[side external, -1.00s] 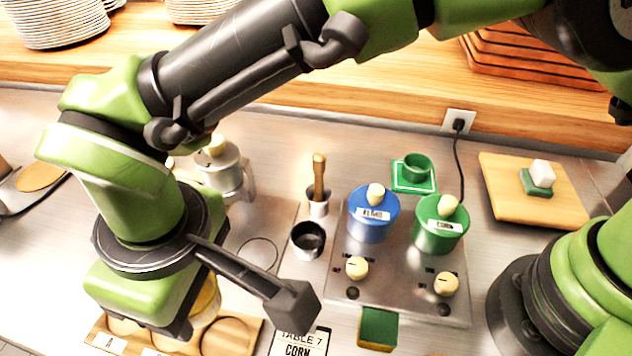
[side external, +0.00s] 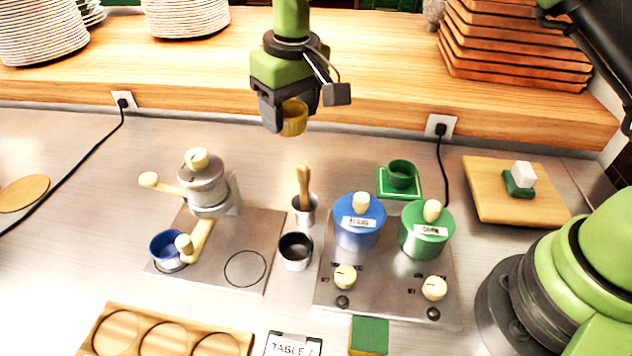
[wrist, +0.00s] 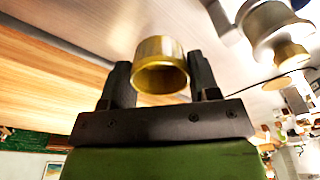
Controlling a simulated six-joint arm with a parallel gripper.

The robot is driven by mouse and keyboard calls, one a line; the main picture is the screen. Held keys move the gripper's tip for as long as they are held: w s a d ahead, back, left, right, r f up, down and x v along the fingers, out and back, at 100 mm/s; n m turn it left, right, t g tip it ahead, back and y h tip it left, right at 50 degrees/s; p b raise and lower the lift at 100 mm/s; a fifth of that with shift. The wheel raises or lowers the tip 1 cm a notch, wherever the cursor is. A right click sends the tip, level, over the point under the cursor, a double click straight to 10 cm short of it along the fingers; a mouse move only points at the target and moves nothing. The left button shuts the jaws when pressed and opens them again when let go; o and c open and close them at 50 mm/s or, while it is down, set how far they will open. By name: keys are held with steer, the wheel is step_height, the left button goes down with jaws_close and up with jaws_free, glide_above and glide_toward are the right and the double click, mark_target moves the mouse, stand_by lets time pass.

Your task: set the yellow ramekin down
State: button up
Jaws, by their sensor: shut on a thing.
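The yellow ramekin (side external: 293,119) is held up in the air in the side external view, above the counter and in front of the wooden shelf. My gripper (side external: 281,112) is shut on it. In the wrist view the ramekin (wrist: 161,66) sits between the two dark fingers of my gripper (wrist: 161,82), with its round opening showing. The inside of the ramekin is hard to make out.
Below stand a grinder (side external: 205,183) with a blue cup (side external: 166,247), a black cup (side external: 295,250), a pestle pot (side external: 305,208), and blue (side external: 359,229) and green (side external: 425,238) pots. A wooden board (side external: 192,338) with round recesses lies at the front.

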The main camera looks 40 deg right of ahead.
steer(key=m, duration=0.1)
glide_above(315, 182)
steer(key=f, duration=1.5)
steer(key=shift+s+f, duration=0.2)
steer(key=shift+f, duration=0.05)
steer(key=o, duration=0.9)
steer(key=shift+f, duration=0.1)
steer(key=shift+o, duration=0.2)
step_height(315, 182, up, 12)
steer(key=s, duration=0.1)
steer(key=shift+s, duration=0.25)
